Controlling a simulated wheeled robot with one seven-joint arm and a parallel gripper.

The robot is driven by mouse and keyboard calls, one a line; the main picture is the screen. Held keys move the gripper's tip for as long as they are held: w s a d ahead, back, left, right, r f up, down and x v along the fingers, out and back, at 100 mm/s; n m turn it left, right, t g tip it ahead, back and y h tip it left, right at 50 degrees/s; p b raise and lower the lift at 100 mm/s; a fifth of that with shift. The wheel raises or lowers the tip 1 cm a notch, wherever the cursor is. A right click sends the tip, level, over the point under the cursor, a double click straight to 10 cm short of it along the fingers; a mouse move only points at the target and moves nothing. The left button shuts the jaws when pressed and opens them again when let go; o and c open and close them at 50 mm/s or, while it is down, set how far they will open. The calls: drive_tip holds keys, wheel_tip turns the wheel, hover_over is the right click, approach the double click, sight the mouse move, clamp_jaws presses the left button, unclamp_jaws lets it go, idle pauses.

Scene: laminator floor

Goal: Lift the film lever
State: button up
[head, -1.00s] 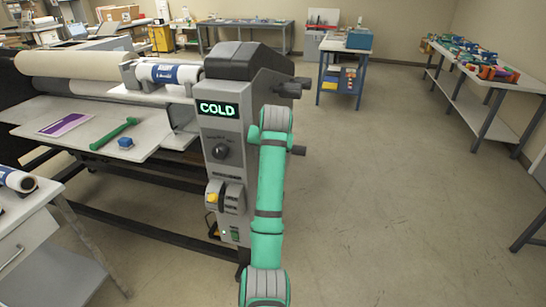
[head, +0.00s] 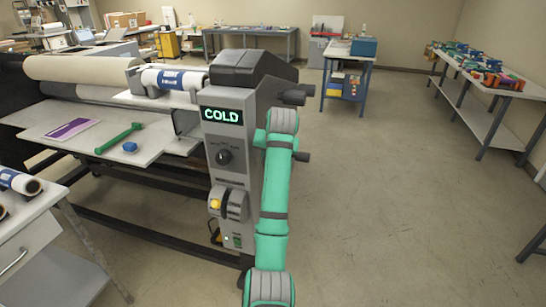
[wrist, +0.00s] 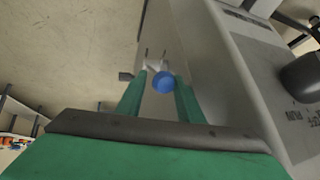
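The grey laminator end housing (head: 232,135) stands in the middle of the head view, with a lit COLD display (head: 222,115). A round blue knob (wrist: 164,82) shows in the wrist view, close to the grey housing side (wrist: 205,60); I cannot tell for sure whether it is the film lever's end. My gripper (wrist: 162,80) is open, its two green fingers apart on either side of the knob in the picture. I see no clear contact, and the depth between them is hard to judge. In the head view my gripper is hidden; my green arm stands in front of the housing.
The housing front carries a black dial (head: 224,157) and a yellow-tipped control (head: 214,204). Dark knobs (head: 302,156) stick out on its right side. A green tool (head: 120,138) lies on the feed table (head: 70,118). The floor (head: 400,200) to the right is clear.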

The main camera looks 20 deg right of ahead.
drive_tip(key=v, duration=1)
drive_tip(key=shift+r, duration=0.25)
drive_tip(key=shift+a, duration=0.2)
